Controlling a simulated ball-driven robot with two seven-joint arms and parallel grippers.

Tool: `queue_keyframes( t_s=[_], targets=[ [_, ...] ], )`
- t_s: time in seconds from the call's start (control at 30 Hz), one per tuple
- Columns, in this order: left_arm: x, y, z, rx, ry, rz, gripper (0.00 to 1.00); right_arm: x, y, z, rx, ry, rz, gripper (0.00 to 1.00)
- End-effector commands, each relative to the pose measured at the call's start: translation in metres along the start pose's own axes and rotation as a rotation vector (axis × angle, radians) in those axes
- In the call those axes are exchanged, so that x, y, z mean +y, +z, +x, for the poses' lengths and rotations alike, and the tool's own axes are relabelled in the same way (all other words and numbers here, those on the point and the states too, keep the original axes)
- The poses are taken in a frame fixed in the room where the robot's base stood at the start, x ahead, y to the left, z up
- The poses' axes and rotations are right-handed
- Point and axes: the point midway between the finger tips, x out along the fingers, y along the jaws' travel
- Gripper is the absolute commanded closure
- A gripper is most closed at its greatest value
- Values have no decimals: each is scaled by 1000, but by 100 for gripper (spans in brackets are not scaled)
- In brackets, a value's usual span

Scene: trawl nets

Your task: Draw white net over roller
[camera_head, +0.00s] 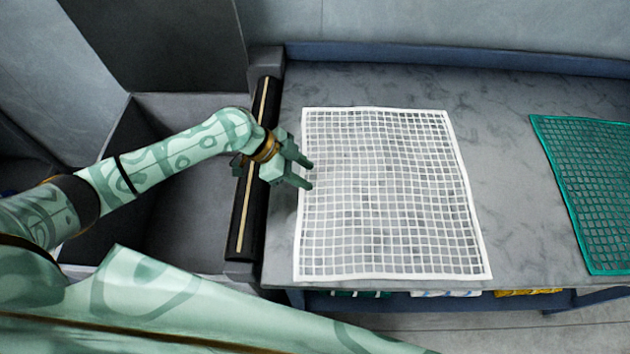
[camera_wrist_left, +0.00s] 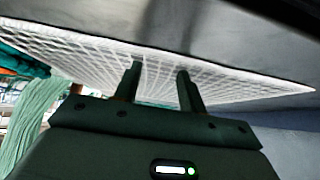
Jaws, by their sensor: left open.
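The white net (camera_head: 390,195) lies flat on the grey table, its left edge a short way right of the roller. The roller (camera_head: 256,170) is a dark bar with a pale stripe along the table's left end. My left gripper (camera_head: 310,173) is open, reaching across the roller to the net's left edge. In the left wrist view the two fingers (camera_wrist_left: 157,82) stand apart in front of the white net (camera_wrist_left: 95,58). Whether they touch the net I cannot tell. My right gripper is not in view.
A green net (camera_head: 592,190) lies at the table's right end. A grey bin (camera_head: 185,215) opens left of the roller. The table (camera_head: 490,120) is bare between the nets. A blue raised edge (camera_head: 450,55) runs along its back. Folded white and yellow items show under the front edge.

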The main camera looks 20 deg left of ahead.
Motion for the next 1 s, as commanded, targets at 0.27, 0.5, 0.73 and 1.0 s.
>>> queue_keyframes(
  t_s=[0.27, 0.5, 0.73, 1.0],
  targets=[
    [0, 0, 10, -2, 0, 1, 59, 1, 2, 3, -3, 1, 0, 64],
    [1, 1, 10, -3, 2, 1, 67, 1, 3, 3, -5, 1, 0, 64],
    [1, 2, 11, -5, 3, 0, 99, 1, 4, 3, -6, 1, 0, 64],
    [1, 3, 10, -8, 3, 0, 100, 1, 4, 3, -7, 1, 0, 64]
  ],
)
